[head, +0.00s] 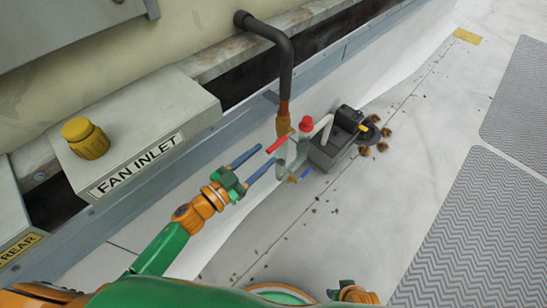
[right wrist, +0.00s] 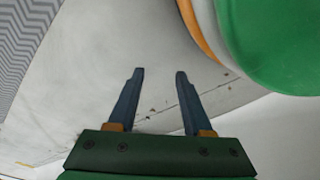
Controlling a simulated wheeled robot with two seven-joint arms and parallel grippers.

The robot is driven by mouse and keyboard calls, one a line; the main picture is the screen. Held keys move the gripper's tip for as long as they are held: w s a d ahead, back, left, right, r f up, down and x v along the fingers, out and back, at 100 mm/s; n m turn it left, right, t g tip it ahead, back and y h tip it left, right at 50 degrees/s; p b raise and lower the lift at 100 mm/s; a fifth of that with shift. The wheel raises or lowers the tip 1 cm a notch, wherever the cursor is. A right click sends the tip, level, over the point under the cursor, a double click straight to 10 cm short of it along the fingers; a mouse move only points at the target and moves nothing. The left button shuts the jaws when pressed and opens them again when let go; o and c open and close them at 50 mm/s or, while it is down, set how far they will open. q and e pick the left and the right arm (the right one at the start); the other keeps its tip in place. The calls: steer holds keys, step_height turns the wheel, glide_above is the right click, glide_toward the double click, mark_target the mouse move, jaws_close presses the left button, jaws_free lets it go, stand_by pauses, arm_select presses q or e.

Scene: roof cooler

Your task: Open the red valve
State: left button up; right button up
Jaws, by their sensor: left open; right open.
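The red valve handle (head: 277,144) is a short lever on the pipework below a brown pipe fitting, near the middle of the head view. My left gripper (head: 267,154) is open, with its two blue fingers pointing up and right at the handle. The fingertips are very close to the red lever; I cannot tell whether they touch it. Nothing shows between the fingers. My right gripper (right wrist: 160,72) is open and empty in the right wrist view, above pale floor. The valve is not in that view.
A dark pipe (head: 286,65) drops to the valve. Beside it are a red cap (head: 305,122), a blue handle (head: 306,173) and a black pump unit (head: 334,140). The FAN INLET box (head: 137,125) with a yellow knob (head: 85,138) stands left.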

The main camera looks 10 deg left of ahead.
mark_target(273, 146)
arm_select(q)
steer(key=b+x, duration=0.1)
steer(key=x, duration=0.3)
steer(key=shift+w+d, duration=0.2)
steer(key=shift+d, duration=0.05)
steer(key=shift+w+d, duration=0.2)
steer(key=shift+w, duration=0.05)
jaws_close()
arm_select(e)
steer(key=shift+w+a+r, duration=0.2)
steer(key=shift+w+r, duration=0.2)
steer(key=shift+r, duration=0.1)
steer(key=shift+w+a+r, duration=0.2)
steer(key=shift+w+r, duration=0.15)
steer(key=shift+r, duration=0.1)
arm_select(q)
steer(key=shift+s+f, duration=0.1)
